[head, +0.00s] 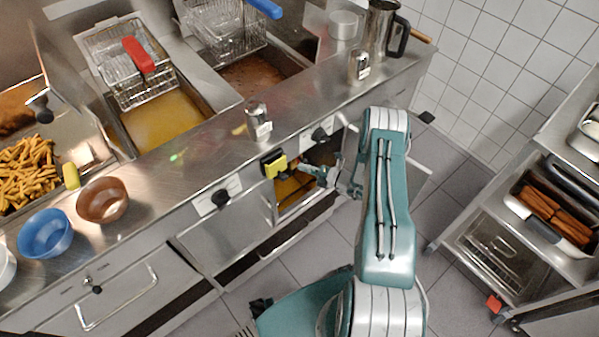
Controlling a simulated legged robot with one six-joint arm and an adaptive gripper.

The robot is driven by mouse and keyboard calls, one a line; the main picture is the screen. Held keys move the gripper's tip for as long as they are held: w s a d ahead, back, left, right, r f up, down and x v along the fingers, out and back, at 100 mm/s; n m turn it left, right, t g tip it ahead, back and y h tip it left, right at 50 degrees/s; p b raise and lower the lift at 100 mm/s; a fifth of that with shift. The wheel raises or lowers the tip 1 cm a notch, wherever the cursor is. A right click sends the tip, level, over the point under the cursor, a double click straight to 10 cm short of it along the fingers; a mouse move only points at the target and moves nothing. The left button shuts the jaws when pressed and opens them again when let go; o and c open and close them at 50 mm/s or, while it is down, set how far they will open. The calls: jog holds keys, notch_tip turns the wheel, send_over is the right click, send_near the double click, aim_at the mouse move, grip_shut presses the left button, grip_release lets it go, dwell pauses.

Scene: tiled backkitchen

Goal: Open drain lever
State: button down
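A yellow block-like handle (275,165) with a dark mount sits at the upper left of an open cabinet bay in the fryer front; it looks like the drain lever. My gripper (312,172) is just right of this handle, reaching left toward it from the end of my teal arm. A small gap seems to lie between them, but contact is hard to judge. The gripper is small and partly merged with the bay behind it, so its finger opening is unclear. Inside the bay (292,192) there is an orange-brown surface.
The steel counter holds shakers (258,122), a blue bowl (45,233), a brown bowl (103,200) and a jug (380,28). Fryer baskets (130,65) sit above oil. An open door panel (418,178) is right of the bay, beside my arm. A shelf cart (490,225) stands right; floor lies between.

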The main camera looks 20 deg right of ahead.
jog(key=shift+w+d+r, duration=0.2)
jog(key=shift+w+d, duration=0.05)
jog(key=shift+d, duration=0.55)
